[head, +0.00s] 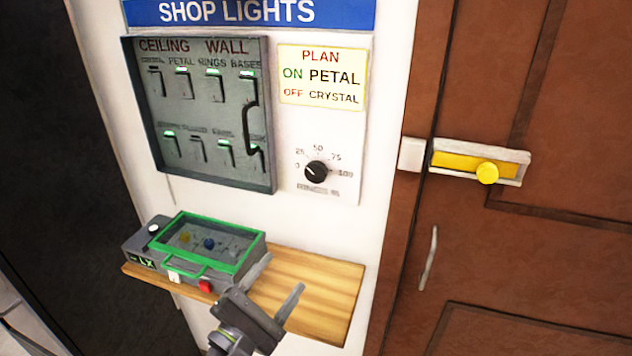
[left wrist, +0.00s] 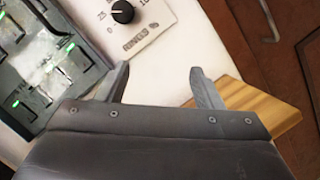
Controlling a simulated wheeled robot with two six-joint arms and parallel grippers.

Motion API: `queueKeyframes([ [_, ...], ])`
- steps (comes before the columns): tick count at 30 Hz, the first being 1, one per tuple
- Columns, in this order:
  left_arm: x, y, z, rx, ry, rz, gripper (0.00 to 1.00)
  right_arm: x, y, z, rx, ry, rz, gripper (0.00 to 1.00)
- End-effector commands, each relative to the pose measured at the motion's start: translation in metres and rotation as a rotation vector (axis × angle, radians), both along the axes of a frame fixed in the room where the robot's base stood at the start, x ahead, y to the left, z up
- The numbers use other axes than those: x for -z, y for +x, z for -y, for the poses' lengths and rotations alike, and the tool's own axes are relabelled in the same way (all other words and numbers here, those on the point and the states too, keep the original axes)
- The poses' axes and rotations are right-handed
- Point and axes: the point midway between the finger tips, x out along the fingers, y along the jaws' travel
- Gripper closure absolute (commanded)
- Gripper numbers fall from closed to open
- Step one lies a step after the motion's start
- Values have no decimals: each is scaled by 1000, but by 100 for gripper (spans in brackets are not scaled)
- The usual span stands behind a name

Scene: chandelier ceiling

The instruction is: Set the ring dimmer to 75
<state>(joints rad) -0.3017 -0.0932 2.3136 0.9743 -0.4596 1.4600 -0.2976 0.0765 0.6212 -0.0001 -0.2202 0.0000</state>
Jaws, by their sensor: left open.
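The ring dimmer is a round black knob (head: 316,172) on a white plate, with marks 0, 25, 50, 75 and 100 around it. Its pale pointer line seems to face left, near the 0 mark. The knob also shows at the top of the left wrist view (left wrist: 122,12). My left gripper (head: 281,275) is open and empty, below the knob and to its left, above the wooden shelf. In the left wrist view its two fingers (left wrist: 158,72) stand apart with the white wall between them. My right gripper does not show.
A grey switch box (head: 200,175) with several levers is left of the knob. A green-framed case (head: 212,262) sits on the wooden shelf (head: 335,290). A plan sign (head: 322,77) hangs above the knob. A brown door with a yellow latch (head: 487,173) is at right.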

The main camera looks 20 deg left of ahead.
Motion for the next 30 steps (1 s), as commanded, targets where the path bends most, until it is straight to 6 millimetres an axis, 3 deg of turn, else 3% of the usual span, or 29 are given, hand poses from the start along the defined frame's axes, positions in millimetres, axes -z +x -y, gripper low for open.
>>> queueKeyframes([
  [3,-27,3,-7,2,-253,54,40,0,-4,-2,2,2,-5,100],
  [6,-39,4,-12,7,-382,80,40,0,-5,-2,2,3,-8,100],
  [14,-53,20,-12,13,-440,88,40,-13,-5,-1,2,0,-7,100],
  [30,-93,119,4,13,-433,89,40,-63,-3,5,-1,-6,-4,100],
])
